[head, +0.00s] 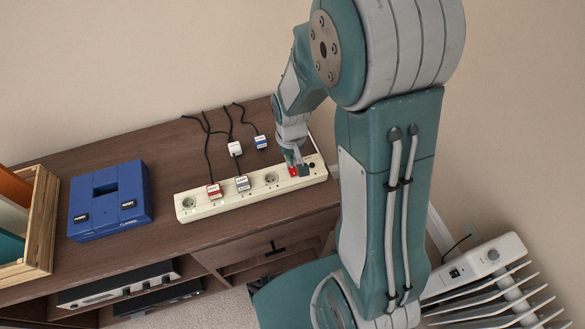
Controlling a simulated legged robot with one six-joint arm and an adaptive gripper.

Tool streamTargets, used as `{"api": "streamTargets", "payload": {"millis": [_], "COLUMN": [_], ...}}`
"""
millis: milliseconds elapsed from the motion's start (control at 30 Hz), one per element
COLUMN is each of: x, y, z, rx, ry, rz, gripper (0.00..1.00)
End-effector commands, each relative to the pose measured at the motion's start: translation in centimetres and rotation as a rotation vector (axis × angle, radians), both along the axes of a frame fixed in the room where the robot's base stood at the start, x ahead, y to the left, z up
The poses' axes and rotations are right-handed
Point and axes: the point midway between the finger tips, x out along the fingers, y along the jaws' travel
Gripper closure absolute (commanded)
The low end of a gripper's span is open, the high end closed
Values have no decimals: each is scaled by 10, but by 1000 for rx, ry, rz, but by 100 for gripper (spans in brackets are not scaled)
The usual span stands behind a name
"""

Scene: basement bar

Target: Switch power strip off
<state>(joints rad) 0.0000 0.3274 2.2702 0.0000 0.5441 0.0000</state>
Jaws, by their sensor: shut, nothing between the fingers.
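A cream power strip (208,210) lies along the front right part of the brown wooden cabinet top. Several round sockets run along it. My gripper (297,168) is shut and empty, pointing down at the right end of the strip, right at the red switch. I cannot tell whether the fingertips touch the switch, and they partly hide it. The switch's position cannot be made out.
A white plug (235,148) and a blue plug (260,141) lie behind the strip with black cables. A blue box (110,200) and a wooden crate (40,255) stand left. A white radiator (480,262) stands at right. The cabinet top between box and strip is clear.

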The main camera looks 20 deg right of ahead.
Motion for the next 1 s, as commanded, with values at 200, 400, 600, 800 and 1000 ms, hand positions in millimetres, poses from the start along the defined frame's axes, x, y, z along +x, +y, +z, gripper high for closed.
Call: {"api": "streamTargets", "payload": {"millis": [200,400,600,800,1000], "x": [0,0,0,0,0], "y": [0,0,0,0,0], "z": [-3,-6,-8,-11,-13], "rx": [0,0,0,0,0], "ry": [0,0,1,1,0], "rz": [0,0,0,0,0], "gripper": [100,100,100,100,100]}}
